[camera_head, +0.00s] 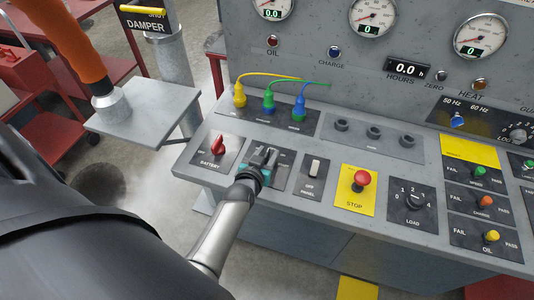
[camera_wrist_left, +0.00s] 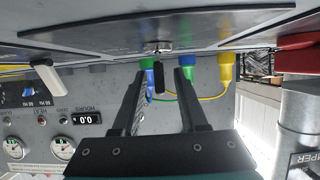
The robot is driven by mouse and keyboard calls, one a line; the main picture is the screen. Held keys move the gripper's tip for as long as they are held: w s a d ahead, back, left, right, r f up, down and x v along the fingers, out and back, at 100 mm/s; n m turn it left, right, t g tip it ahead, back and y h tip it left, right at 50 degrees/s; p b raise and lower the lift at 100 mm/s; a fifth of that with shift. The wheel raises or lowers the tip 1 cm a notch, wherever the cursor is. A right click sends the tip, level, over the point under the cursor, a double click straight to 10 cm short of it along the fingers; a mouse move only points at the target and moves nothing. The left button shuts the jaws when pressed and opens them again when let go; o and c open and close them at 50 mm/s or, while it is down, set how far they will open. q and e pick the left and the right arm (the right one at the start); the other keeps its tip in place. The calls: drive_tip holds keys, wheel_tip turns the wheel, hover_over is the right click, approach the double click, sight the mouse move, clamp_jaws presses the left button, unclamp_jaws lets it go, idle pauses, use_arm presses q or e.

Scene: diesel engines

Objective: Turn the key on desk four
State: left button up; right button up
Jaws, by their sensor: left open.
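My left gripper (camera_head: 263,156) is over the desk's sloped front panel, between the red battery switch (camera_head: 218,146) and the white panel switch (camera_head: 314,168). Its two dark fingers are apart in the left wrist view (camera_wrist_left: 159,92). The key (camera_wrist_left: 158,76) has a dark grip and stands in a silver lock (camera_wrist_left: 158,47). In that view the key appears between the open fingers, near their tips; I cannot tell whether they touch it. In the head view the gripper hides the key. My right gripper is in neither view.
The grey desk (camera_head: 300,132) carries yellow, green and blue plugs with cables behind the gripper. A red stop button (camera_head: 361,179) and a load dial (camera_head: 415,200) stand to the right. A small grey metal table (camera_head: 150,107) is at the left.

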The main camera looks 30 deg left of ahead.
use_arm(q)
drive_tip(key=shift+s+d+r+p, duration=0.1)
drive_tip(key=shift+s+r+p, duration=0.15)
drive_tip(key=shift+s+p, duration=0.25)
drive_tip(key=p+v, duration=0.7)
drive_tip(key=v, duration=0.2)
drive_tip(key=shift+s+d+r, duration=0.15)
drive_tip(key=shift+s+r, duration=0.15)
drive_tip(key=shift+p+v, duration=0.55)
drive_tip(key=shift+v, duration=1.6)
drive_tip(key=shift+f, duration=0.2)
